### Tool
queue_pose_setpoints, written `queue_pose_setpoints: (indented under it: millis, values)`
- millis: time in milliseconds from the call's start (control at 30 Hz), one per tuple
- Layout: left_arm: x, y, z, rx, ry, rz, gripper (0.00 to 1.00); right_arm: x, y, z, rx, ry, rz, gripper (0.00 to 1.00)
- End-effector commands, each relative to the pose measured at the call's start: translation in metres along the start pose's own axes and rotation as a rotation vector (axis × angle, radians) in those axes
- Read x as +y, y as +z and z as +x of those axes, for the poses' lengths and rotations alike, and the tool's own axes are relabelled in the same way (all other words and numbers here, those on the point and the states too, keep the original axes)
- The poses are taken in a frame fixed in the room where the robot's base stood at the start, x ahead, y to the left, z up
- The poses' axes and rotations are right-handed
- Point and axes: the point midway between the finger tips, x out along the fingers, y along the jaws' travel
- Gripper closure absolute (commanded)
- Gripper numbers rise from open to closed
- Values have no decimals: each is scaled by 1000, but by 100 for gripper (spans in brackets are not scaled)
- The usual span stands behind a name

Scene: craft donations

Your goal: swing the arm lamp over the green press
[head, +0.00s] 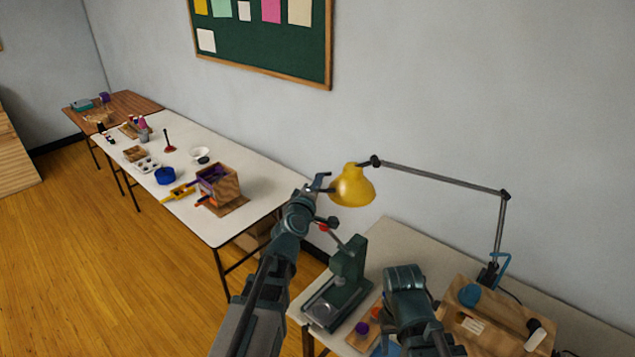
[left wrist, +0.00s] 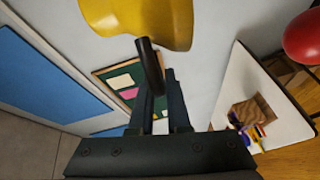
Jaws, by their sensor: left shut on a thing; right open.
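The arm lamp has a yellow shade (head: 352,187) on a grey jointed arm (head: 440,177) that reaches left from its post at the right. My left gripper (head: 318,187) is shut on a short dark handle at the shade's left side. In the left wrist view the handle (left wrist: 149,65) is between the fingers, with the yellow shade (left wrist: 145,18) above it. The green press (head: 347,275) stands on the table below the shade. Its lever ends in a red knob (head: 323,227), also in the left wrist view (left wrist: 302,38). My right gripper's fingers are hidden below my right arm.
A long white table (head: 255,185) with craft items stands at left. A green pinboard (head: 265,45) hangs on the wall.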

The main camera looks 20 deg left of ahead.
Motion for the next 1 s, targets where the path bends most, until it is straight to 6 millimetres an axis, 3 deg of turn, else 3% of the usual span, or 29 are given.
queue_pose_setpoints:
  millis: [233, 267, 400, 767, 1000]
  values:
    - [0, 0, 0, 0, 0, 0, 100, 0, 0, 0, 0, 0, 0, 50]
    - [0, 0, 0, 0, 0, 0, 82, 0, 0, 0, 0, 0, 0, 50]
    - [0, 0, 0, 0, 0, 0, 56, 0, 0, 0, 0, 0, 0, 50]
    - [0, 0, -1, -1, 0, 0, 55, 0, 0, 0, 0, 0, 0, 50]
    - [1, 3, -18, -1, 0, 0, 55, 0, 0, -2, 0, 0, 0, 50]
